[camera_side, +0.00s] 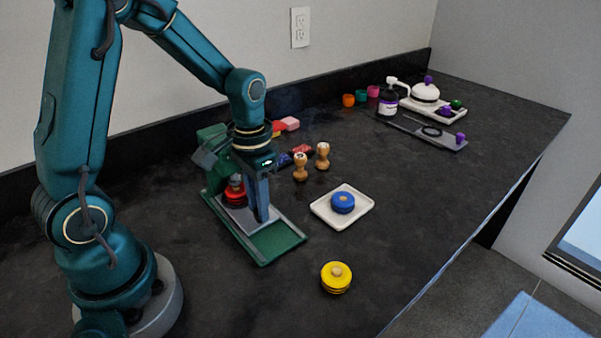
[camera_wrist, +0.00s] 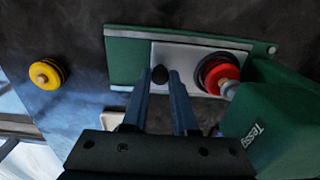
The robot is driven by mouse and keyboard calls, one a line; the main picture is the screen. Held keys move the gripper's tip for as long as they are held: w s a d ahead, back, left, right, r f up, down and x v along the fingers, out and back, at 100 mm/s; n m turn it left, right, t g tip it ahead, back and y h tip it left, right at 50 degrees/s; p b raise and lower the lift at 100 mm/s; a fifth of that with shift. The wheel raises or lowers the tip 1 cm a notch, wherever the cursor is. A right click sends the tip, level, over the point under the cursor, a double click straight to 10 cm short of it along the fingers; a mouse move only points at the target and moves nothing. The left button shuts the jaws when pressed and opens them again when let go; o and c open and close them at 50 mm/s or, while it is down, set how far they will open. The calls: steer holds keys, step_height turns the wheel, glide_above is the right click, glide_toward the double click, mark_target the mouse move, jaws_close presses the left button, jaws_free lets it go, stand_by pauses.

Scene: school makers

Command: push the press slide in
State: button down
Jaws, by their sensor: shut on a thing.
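The green press (camera_side: 275,241) stands on the dark counter, and its head (camera_wrist: 275,125) is at the right in the wrist view. The light grey press slide (camera_wrist: 188,57) lies on the press base, with bare green base on its outer side. A round red piece (camera_wrist: 217,76) sits on the slide at the press head, partly hidden in the side view (camera_side: 235,196). My gripper (camera_side: 262,216) reaches down over the slide. Its two fingers (camera_wrist: 160,77) are shut on the slide's small black knob (camera_wrist: 160,73).
A white tray (camera_side: 323,213) with a blue round piece (camera_side: 343,202) is right of the press. A yellow round piece (camera_side: 336,277) lies nearer the front. Wooden stamps (camera_side: 300,168) and coloured blocks (camera_side: 289,124) stand behind. The counter between them is clear.

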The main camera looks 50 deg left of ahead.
steer(key=shift+a, duration=0.4)
steer(key=c, duration=0.7)
jaws_free()
steer(key=shift+r, duration=2.6)
